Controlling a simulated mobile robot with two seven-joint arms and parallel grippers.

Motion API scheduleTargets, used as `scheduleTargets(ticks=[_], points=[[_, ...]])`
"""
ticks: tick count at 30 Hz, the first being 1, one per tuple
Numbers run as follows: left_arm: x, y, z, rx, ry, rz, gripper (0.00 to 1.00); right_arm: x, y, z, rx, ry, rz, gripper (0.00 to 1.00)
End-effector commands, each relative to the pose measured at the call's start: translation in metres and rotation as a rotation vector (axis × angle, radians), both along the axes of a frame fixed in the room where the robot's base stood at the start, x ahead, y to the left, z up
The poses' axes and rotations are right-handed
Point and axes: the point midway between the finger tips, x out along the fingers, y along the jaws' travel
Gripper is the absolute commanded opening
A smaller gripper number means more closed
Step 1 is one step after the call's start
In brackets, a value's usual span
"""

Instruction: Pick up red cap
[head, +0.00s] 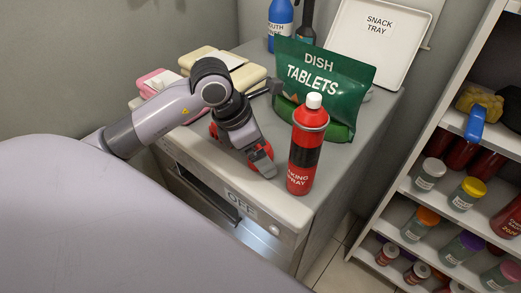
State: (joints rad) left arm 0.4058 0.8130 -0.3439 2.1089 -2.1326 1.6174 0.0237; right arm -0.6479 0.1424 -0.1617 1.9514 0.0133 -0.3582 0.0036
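My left gripper (260,163) comes down from the left and points at the counter, just left of a red and black spray can (305,150) with a white nozzle. Red patches (262,153) show at the gripper's end, and another red patch (213,130) shows beside the wrist. I cannot tell whether either patch is the red cap or part of the gripper. I cannot tell how far the fingers are apart or whether anything is between them. No separate red cap is clearly visible. My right gripper is out of view.
A green dish tablets bag (320,82) stands behind the can, with a white snack tray (372,40) leaning behind it. Folded cloths (225,68) lie at the back left. A blue bottle (280,22) stands behind. Shelves with jars (429,174) are at right.

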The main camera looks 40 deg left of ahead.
Motion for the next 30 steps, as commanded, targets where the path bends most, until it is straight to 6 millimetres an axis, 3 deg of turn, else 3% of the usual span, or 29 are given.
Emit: scheduleTargets(ticks=[7,8,13,25,30], points=[[0.001,-0.001,-0.002,-0.001,-0.001,0.000,0.94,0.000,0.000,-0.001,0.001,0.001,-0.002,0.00],[0.001,-0.001,-0.002,-0.001,-0.001,0.000,0.88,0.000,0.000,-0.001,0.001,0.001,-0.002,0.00],[0.001,-0.001,-0.002,-0.001,0.000,0.000,0.34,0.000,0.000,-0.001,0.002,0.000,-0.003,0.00],[0.001,-0.001,-0.001,-0.001,-0.001,0.000,0.34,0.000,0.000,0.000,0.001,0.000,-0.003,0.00],[0.001,-0.001,0.009,-0.001,-0.004,-0.001,0.34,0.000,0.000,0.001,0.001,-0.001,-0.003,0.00]])
